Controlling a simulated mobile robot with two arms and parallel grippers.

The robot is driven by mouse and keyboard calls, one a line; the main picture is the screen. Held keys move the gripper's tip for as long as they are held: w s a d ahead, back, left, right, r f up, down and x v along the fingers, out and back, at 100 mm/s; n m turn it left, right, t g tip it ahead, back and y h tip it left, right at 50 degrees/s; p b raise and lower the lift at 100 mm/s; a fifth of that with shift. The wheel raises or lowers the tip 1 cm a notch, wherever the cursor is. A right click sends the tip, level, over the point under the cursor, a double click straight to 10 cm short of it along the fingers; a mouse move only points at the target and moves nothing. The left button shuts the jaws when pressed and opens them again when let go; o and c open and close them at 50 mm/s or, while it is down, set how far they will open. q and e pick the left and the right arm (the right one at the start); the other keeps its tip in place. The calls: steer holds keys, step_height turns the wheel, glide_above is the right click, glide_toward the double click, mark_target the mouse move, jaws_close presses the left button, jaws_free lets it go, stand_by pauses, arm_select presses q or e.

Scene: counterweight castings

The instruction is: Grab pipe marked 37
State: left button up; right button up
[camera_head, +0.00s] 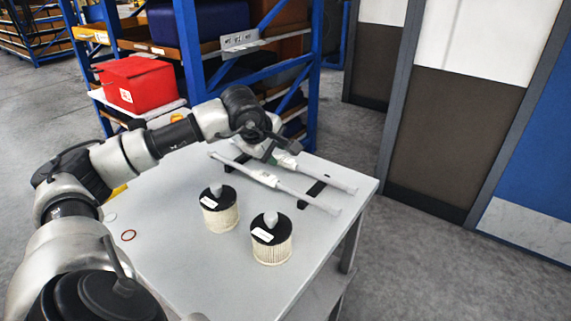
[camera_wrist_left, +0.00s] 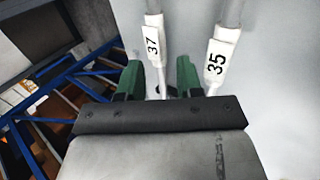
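Two light grey pipes lie side by side on black supports on the table. The pipe marked 37 (camera_wrist_left: 155,45) has a white label and lies between my left gripper's two green fingers in the wrist view. In the head view it appears to be the farther pipe (camera_head: 327,180). The pipe marked 35 (camera_wrist_left: 219,56) is to its right in the wrist view and is the nearer pipe (camera_head: 308,198) in the head view. My left gripper (camera_head: 271,156) is open, with fingertips (camera_wrist_left: 159,78) apart; whether they touch the pipe I cannot tell. My right gripper is not in view.
Two cylindrical filters with black tops, one at the left (camera_head: 220,216) and one at the right (camera_head: 272,248), stand on the grey table (camera_head: 205,275) in front of the pipes. A blue shelf rack (camera_head: 315,75) with a red box (camera_head: 140,84) stands behind.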

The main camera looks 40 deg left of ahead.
mark_target(285, 161)
arm_select(q)
steer(key=x, duration=0.5)
steer(key=shift+w+d+f, duration=0.1)
steer(key=shift+w+d, duration=0.1)
steer(key=shift+d, duration=0.05)
jaws_close()
